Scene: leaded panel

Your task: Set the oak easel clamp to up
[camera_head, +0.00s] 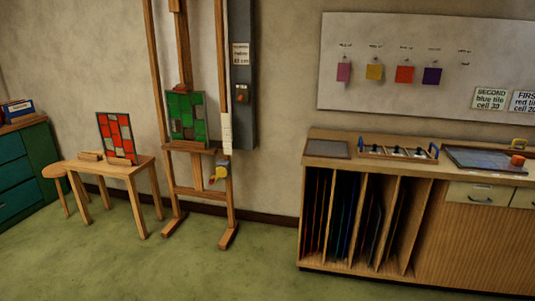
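The oak easel (153,75) stands against the wall left of centre. A green leaded panel (186,118) rests upright on its ledge. A grey fitting with a yellow part (221,172) and a small red tip sits low on the easel's right upright. It may be the clamp; its setting is too small to tell. A pale strip with markings (226,133) runs along the same upright above it. The top of the easel is cut off by the picture edge. Neither of my grippers is in view.
A small wooden table (118,168) with a red leaded panel (117,137) stands left of the easel, beside a stool (54,171). A workbench (460,230) with sheet slots stands right. A grey wall box (242,75) hangs behind the easel. The green floor (190,270) in front is clear.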

